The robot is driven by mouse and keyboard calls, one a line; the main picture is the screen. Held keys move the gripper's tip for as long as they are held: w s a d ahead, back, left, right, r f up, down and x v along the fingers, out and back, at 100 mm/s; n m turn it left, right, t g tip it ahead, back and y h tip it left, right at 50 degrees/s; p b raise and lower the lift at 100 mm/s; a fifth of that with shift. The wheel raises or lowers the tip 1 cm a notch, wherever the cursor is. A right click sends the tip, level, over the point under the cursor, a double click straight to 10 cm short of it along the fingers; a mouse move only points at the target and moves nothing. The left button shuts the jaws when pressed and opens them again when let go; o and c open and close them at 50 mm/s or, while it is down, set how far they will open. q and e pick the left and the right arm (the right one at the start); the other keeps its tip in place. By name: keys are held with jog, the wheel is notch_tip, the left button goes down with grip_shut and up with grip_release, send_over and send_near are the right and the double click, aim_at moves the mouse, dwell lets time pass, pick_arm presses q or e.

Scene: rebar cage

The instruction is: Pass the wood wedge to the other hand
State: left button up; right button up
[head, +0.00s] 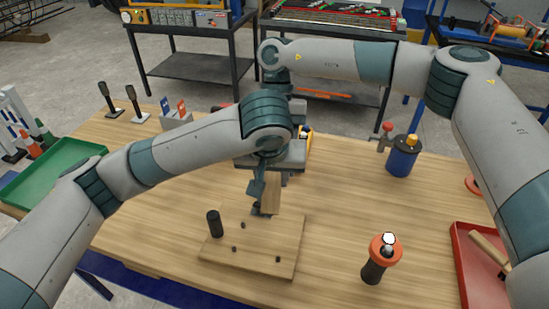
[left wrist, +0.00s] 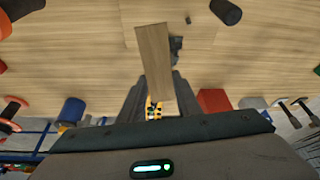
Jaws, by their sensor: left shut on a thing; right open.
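The wood wedge (head: 270,196) is a light-brown wooden piece, held low over the wooden board at the middle of the table. My left gripper (head: 268,186) points down and is shut on the wedge. In the left wrist view the wedge (left wrist: 154,62) sticks out from between the two dark fingers, with its far end free. A small dark thing shows beside the wedge; I cannot tell whether they touch. My right arm reaches in from the right, behind my left arm. Its gripper is hidden behind my left forearm and wrist.
The wooden board (head: 225,252) carries a black cylinder (head: 214,223) and small pegs. A green tray (head: 58,172) is left, a red tray (head: 470,262) right. Table between board and bottle is clear.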

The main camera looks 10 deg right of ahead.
aim_at(271, 201)
jog(key=c, duration=1.1)
pick_arm(q)
jog(key=o, duration=1.1)
jog(key=shift+r, duration=0.1)
jog(key=v, duration=1.1)
jog(key=shift+s+r, duration=0.2)
jog(key=shift+r, duration=0.15)
jog(key=shift+a, duration=0.1)
